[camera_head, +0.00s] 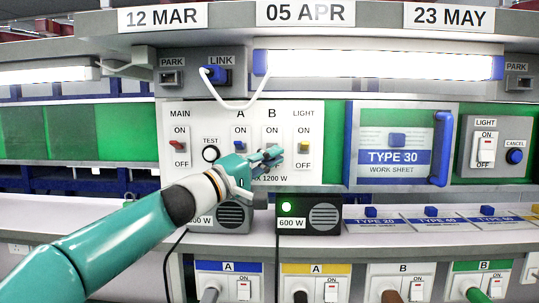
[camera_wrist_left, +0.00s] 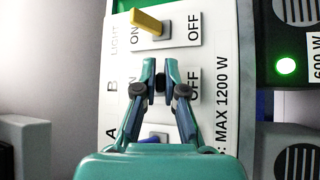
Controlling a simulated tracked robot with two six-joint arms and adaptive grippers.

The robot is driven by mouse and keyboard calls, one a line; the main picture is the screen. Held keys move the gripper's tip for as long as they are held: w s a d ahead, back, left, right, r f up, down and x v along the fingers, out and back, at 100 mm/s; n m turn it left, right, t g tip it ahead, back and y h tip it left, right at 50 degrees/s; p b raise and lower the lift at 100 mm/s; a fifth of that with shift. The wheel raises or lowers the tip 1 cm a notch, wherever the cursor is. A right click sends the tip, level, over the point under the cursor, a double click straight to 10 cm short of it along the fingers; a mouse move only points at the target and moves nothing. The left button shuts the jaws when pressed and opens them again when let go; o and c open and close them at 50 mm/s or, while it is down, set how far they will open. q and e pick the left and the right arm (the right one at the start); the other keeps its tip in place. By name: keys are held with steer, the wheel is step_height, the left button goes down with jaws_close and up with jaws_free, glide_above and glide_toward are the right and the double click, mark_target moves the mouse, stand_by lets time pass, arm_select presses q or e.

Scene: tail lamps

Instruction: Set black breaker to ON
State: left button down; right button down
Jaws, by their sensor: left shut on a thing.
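The white breaker panel (camera_head: 185,115) is upright in the middle of the head view. My left gripper (camera_head: 272,153) reaches it from the lower left, at the column marked B. In the left wrist view the fingertips (camera_wrist_left: 160,78) are closed on the black breaker (camera_wrist_left: 160,86), between the ON and OFF marks. The fingers hide most of its lever, so I cannot tell which way it is set. In the head view the gripper covers it. My right gripper is not in view.
Beside it are a blue breaker (camera_head: 239,146) under A and a yellow breaker (camera_head: 303,147) under LIGHT. A red switch (camera_head: 178,146) and the TEST button (camera_head: 211,154) are to the left. A white cable (camera_head: 235,107) hangs above. A 600 W box (camera_head: 308,215) with a lit green lamp stands below.

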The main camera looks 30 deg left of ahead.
arm_select(q)
steer(key=r+n+g+p, duration=0.1)
steer(key=p, duration=0.3)
steer(key=n+g+y+p, duration=0.1)
steer(key=n+p, duration=0.1)
steer(key=p, duration=0.2)
steer(key=shift+s+d+r+g, duration=0.1)
steer(key=shift+r+g, duration=0.2)
steer(key=shift+r, duration=0.1)
steer(key=shift+n+g+p, duration=0.4)
steer(key=shift+p, duration=0.05)
steer(key=shift+n+g, duration=0.4)
steer(key=shift+r+n+g+p, duration=0.15)
steer(key=shift+n+g+p, duration=0.05)
steer(key=shift+n+g, duration=0.3)
steer(key=shift+r+n+g+p, duration=0.15)
steer(key=shift+n+g, duration=0.25)
steer(key=shift+g, duration=0.2)
steer(key=c, duration=1.3)
jaws_free()
steer(key=shift+w, duration=0.2)
steer(key=shift+o, duration=0.2)
steer(key=shift+s+r, duration=0.1)
steer(key=shift+r, duration=0.05)
steer(key=shift+s+a+r, duration=0.2)
steer(key=shift+s+a, duration=0.1)
steer(key=shift+s, duration=0.15)
steer(key=v, duration=1)
steer(key=shift+s, duration=0.4)
